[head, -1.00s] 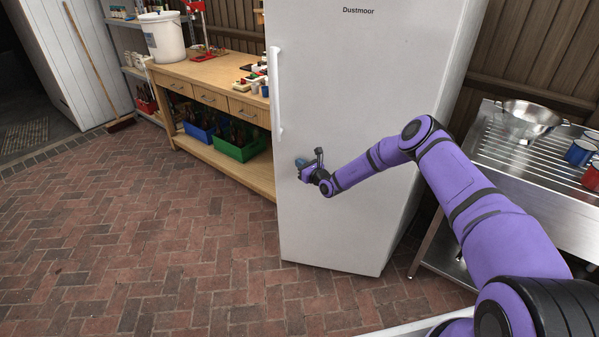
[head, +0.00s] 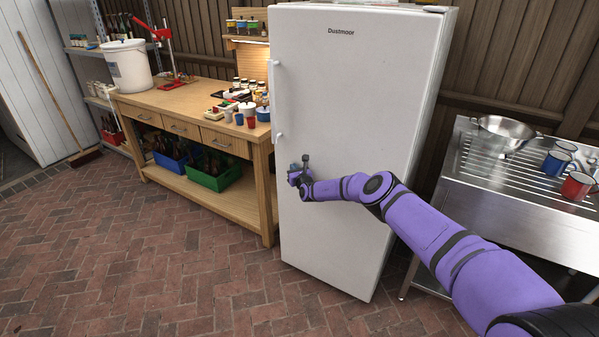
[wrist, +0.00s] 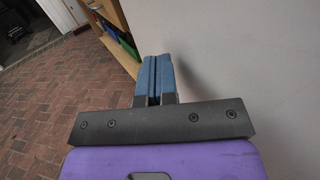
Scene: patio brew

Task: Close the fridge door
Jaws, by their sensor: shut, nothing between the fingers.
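The tall white fridge (head: 345,110) stands upright in the middle of the head view, its door facing me. A long white handle (head: 276,95) runs along the door's left edge. The door looks flush or nearly flush with the body; I cannot tell whether a small gap is left. My gripper (head: 293,174) is in front of the door's lower left part, below the handle. In the wrist view its blue fingers (wrist: 158,75) are pressed together and empty, beside the pale door surface (wrist: 240,65). I cannot tell whether they touch it.
A wooden workbench (head: 190,97) with bins below stands left of the fridge. A steel sink unit (head: 500,190) with a colander (head: 503,133) and mugs stands at the right. The brick floor (head: 130,260) at front left is clear.

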